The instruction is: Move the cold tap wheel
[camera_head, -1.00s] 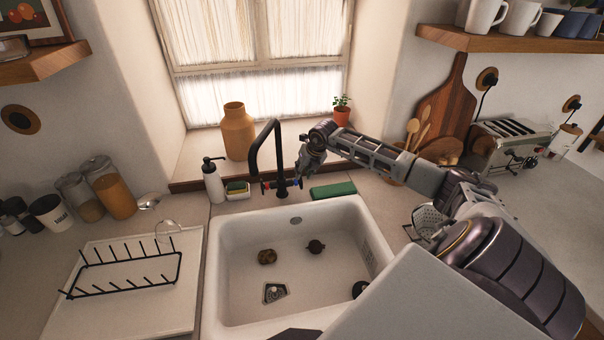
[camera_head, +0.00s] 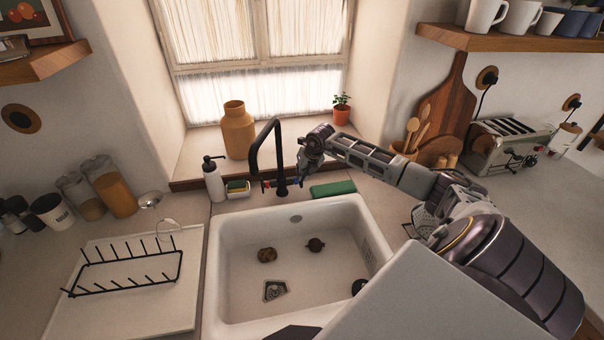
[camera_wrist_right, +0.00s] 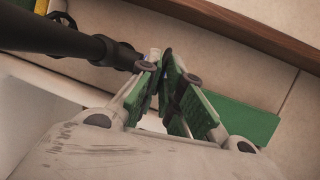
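The black tap (camera_head: 256,153) stands behind the sink, with a red mark (camera_head: 265,183) on its left side. The cold tap wheel, on its right side, is mostly hidden by my right gripper (camera_head: 299,180). In the right wrist view the black tap (camera_wrist_right: 55,38) runs in from the left and ends at the fingertips of my right gripper (camera_wrist_right: 168,62). Its green-padded fingers slant together there, around or against the tap's end. I cannot tell whether they are shut on the wheel. My left gripper is not in view.
The white sink (camera_head: 225,290) lies in front of the tap. A green block (camera_head: 333,189) lies on the counter to the right, close to my gripper. A soap bottle (camera_head: 213,182) and a sponge holder (camera_head: 237,190) stand to the left. An ochre vase (camera_head: 238,132) stands on the sill.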

